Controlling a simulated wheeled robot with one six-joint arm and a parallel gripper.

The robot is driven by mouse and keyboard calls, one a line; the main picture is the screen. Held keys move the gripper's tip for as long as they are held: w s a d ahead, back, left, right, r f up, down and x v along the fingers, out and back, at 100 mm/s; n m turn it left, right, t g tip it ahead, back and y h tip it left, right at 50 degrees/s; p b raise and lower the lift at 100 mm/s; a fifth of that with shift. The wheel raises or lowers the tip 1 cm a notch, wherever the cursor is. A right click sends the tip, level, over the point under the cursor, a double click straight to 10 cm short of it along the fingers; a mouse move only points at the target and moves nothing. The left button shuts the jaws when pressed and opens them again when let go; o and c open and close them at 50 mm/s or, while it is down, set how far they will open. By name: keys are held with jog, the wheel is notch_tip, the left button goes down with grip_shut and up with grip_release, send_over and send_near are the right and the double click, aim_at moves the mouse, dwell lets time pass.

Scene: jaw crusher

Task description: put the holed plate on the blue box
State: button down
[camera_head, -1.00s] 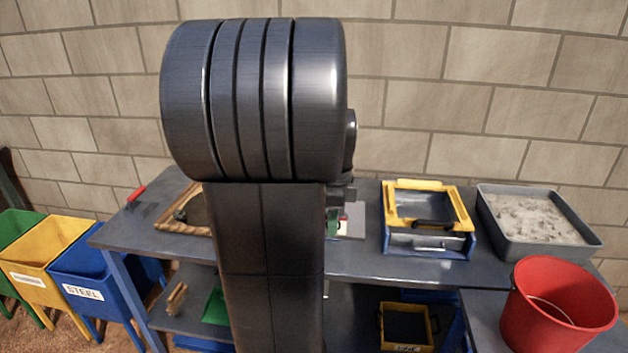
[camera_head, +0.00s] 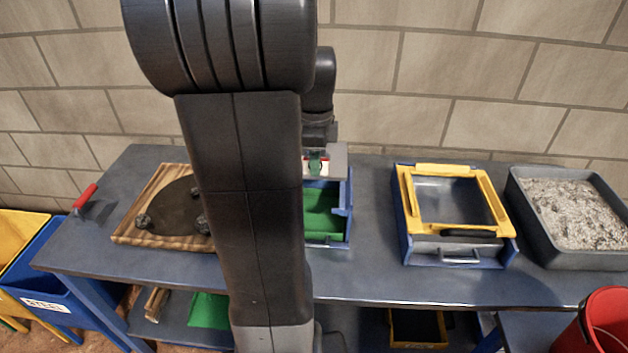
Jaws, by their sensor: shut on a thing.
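My gripper (camera_head: 318,158) shows only in part beyond my dark arm. It is shut on the holed plate, a flat light grey plate (camera_head: 339,165), with green and red bits at the grip. My arm hides the plate's left part, and I cannot make out its holes. The plate is over or just behind a blue box (camera_head: 345,228) with a green inside, standing on the bench. My arm covers that box's left side. I cannot tell whether plate and box touch. Another blue box (camera_head: 404,238) with a yellow frame (camera_head: 440,169) on top stands farther right.
A grey tray of gravel (camera_head: 575,258) stands at the bench's right end. A wooden board (camera_head: 150,228) with a dark disc and stones lies left, beside a red-handled tool (camera_head: 86,196). A red bucket (camera_head: 606,325) stands front right. The bench (camera_head: 370,285) is clear between the boxes.

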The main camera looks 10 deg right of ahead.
notch_tip(320, 180, down, 8)
dwell(0.5)
jog(key=shift+f, duration=0.1)
jog(key=shift+f, duration=0.2)
jog(key=c, duration=1.5)
grip_release()
jog(key=shift+s, duration=0.1)
jog(key=shift+r, duration=0.1)
notch_tip(320, 180, up, 12)
jog(key=shift+r, duration=0.1)
